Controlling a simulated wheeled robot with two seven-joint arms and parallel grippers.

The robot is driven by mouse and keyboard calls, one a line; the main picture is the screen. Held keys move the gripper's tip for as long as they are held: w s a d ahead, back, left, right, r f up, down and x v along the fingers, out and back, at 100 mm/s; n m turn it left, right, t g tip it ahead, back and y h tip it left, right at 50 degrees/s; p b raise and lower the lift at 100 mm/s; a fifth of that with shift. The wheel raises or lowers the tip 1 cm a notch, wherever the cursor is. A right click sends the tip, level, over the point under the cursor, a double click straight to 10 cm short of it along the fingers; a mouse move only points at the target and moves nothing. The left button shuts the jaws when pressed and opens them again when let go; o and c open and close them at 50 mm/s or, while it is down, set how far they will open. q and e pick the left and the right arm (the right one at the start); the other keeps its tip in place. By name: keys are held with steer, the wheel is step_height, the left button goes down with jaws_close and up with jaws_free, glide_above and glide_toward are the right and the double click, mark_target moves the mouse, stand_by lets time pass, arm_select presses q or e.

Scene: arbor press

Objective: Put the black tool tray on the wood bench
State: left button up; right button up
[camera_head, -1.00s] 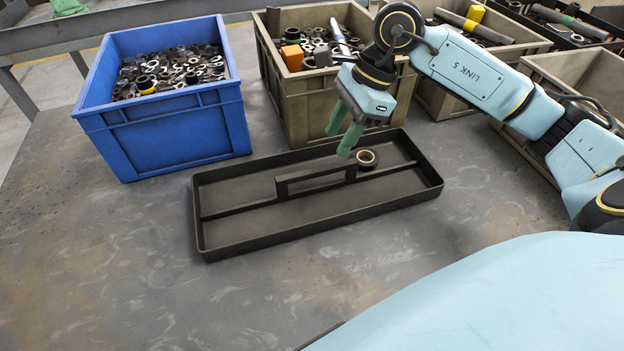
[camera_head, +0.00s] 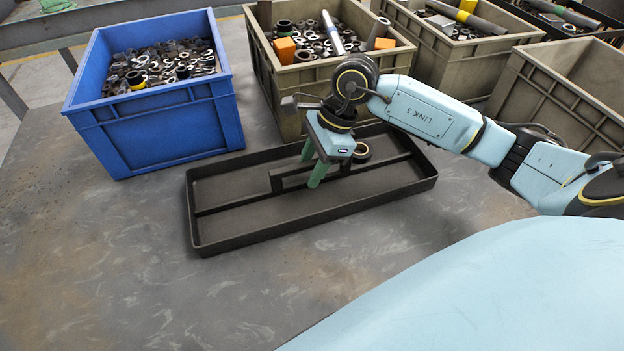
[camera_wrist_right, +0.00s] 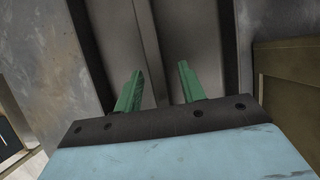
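The black tool tray (camera_head: 240,238) lies flat on a worn grey metal table. It has a low rim, a lengthwise divider and a raised bar handle (camera_head: 277,183) in the middle. My left gripper is not in view. No wood bench is visible.
A blue crate (camera_head: 165,135) of metal parts stands close to the tray's left back. Olive crates (camera_head: 290,95) with parts line the back, one right behind the tray and my right wrist. The grey table top (camera_head: 130,260) is clear in front and left.

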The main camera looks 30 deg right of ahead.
jaws_close()
steer(key=shift+r, duration=0.1)
stand_by(1.2)
